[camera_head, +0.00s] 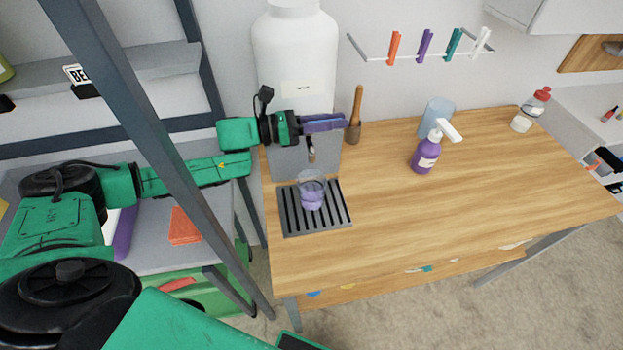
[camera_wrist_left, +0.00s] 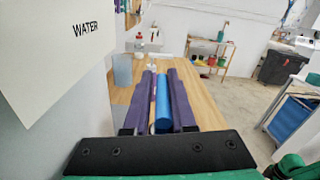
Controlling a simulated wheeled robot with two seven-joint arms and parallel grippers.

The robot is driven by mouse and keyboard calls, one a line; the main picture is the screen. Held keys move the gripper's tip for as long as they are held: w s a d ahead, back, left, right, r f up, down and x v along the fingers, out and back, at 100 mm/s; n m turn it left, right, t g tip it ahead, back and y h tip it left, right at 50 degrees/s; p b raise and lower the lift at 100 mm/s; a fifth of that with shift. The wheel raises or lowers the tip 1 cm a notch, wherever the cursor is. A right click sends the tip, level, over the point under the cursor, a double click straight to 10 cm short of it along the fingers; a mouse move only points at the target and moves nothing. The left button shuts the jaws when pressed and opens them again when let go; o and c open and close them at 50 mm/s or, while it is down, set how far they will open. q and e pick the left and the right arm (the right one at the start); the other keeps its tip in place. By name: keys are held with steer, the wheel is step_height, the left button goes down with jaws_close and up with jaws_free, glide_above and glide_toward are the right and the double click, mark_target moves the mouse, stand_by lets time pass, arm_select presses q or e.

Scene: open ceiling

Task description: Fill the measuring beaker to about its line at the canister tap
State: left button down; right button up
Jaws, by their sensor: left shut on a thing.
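The white canister (camera_head: 293,60) stands on a grey stand at the back left of the table. Its WATER label (camera_wrist_left: 80,40) shows in the left wrist view. The tap (camera_head: 311,151) sticks out below, above the beaker. The clear measuring beaker (camera_head: 312,185) stands upright on the slatted drip tray (camera_head: 342,220); its lower part looks purple, and I cannot tell its liquid level. My left gripper (camera_head: 325,122), with purple fingers, is in front of the canister above the tap. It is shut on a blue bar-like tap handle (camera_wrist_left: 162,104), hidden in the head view. My right gripper is out of view.
A wooden pestle in a cup (camera_head: 354,115) stands just right of my left gripper. A purple pump bottle (camera_head: 426,155) and a blue-grey container (camera_head: 436,115) stand further right. The table's middle and front right are clear. A dark rack post (camera_head: 150,130) rises at left.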

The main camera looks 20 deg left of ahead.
arm_select(q)
steer(key=shift+s+d+f+m+g+h+b, duration=0.2)
steer(key=shift+s+m+g+h+b, duration=0.2)
steer(key=shift+m+g+h+b, duration=0.45)
steer(key=shift+s+d+r+m+g, duration=0.1)
steer(key=shift+s+r+m+g, duration=0.2)
steer(key=shift+g, duration=0.45)
steer(key=shift+f, duration=0.1)
steer(key=shift+s+d+m+g+b, duration=0.1)
steer(key=shift+s+m+g+b, duration=0.15)
steer(key=shift+g+b, duration=0.25)
steer(key=shift+w+r+h, duration=0.15)
steer(key=shift+r+h, duration=0.1)
steer(key=shift+r, duration=0.15)
stand_by(1.8)
stand_by(2.0)
